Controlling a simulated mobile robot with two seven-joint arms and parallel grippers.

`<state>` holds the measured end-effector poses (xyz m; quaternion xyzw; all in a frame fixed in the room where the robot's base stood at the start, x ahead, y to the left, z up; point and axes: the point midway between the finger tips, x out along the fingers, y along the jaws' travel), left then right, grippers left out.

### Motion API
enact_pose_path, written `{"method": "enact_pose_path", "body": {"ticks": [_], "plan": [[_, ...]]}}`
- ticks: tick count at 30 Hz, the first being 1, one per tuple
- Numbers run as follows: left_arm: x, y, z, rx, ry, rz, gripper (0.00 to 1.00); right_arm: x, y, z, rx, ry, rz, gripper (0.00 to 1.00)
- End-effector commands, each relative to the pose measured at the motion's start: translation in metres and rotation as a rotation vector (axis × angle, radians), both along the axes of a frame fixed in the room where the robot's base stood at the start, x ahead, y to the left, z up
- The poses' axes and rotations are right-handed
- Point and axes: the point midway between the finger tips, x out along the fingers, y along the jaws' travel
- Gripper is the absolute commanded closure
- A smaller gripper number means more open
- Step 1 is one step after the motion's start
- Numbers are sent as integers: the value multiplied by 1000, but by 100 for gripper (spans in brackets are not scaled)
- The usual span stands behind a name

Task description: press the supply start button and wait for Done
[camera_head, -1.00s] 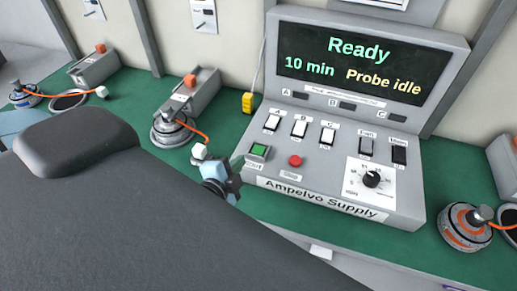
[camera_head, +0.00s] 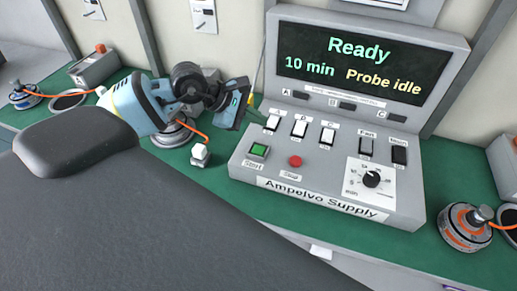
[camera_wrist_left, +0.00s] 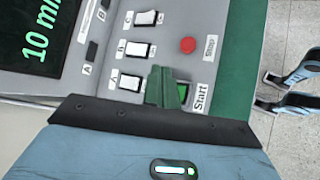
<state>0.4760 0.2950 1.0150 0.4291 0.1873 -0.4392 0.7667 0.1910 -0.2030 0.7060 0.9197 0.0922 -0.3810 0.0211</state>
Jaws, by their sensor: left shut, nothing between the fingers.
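The Ampelvo Supply (camera_head: 310,185) stands on the green bench. Its screen (camera_head: 352,62) reads "Ready", "10 min" and "Probe idle". The green start button (camera_head: 258,150) is at the panel's front left, beside the red stop button (camera_head: 295,161). My left gripper (camera_head: 248,112) is above the panel's left edge, behind the start button in the head view. In the left wrist view, its shut green fingers (camera_wrist_left: 163,87) partly cover the start button (camera_wrist_left: 183,92). The fingers hold nothing; contact with the panel cannot be told.
White switches (camera_head: 300,128) labelled A, B and C lie close to the left gripper. A dial (camera_head: 371,179) is at the panel's right. Hub motors stand on the bench at left (camera_head: 172,132) and right (camera_head: 465,228), with orange cables. A white connector (camera_head: 200,153) lies left of the supply.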

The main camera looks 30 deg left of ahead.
Motion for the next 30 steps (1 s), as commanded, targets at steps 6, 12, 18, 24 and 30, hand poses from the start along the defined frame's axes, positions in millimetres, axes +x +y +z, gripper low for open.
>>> {"method": "enact_pose_path", "body": {"ticks": [6, 12, 18, 24, 30], "plan": [[2, 13, -1, 72, 0, -1, 100, 0, 0, 0, 1, 0, -1, 64], [2, 12, -1, 68, 1, 0, 100, 0, 0, 0, 1, 0, -1, 64], [1, 12, -10, 66, 6, 0, 100, -4, 0, -5, 1, 11, 0, 64], [1, 12, -35, 64, 10, 0, 100, -14, 1, -17, 3, 40, -1, 64], [1, 12, -61, 64, 10, 0, 100, -25, 3, -31, 8, 73, -5, 64]]}}
